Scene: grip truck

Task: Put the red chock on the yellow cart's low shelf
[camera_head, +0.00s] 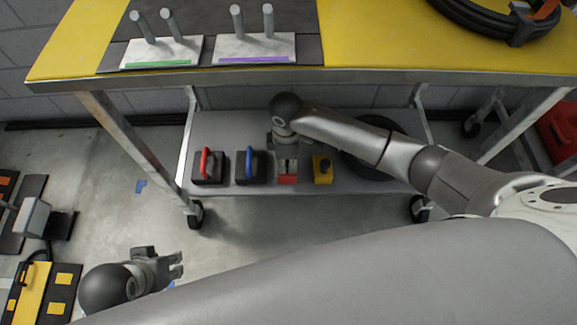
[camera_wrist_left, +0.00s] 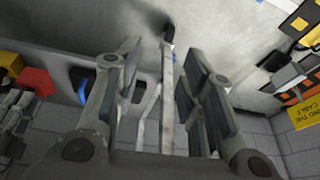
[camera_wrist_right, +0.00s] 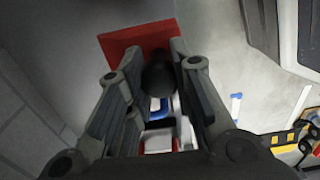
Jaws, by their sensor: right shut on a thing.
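The red chock (camera_head: 287,179) is at the front of the yellow cart's low shelf (camera_head: 225,126), between a blue-handled block and a yellow-and-black block. My right gripper (camera_head: 287,164) points down and is shut on the chock. In the right wrist view the chock (camera_wrist_right: 140,40) shows as a red block with a dark round part between the fingers. Whether it touches the shelf or hangs just above it I cannot tell. My left gripper (camera_head: 178,264) is open and empty, low over the floor. Its spread fingers show in the left wrist view (camera_wrist_left: 158,75).
On the shelf stand a black block with a red handle (camera_head: 208,167), one with a blue handle (camera_head: 249,167), the yellow-and-black block (camera_head: 323,170) and a black ring (camera_head: 362,165). The cart's yellow top (camera_head: 375,40) overhangs the shelf. Boards (camera_head: 35,290) lie at left.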

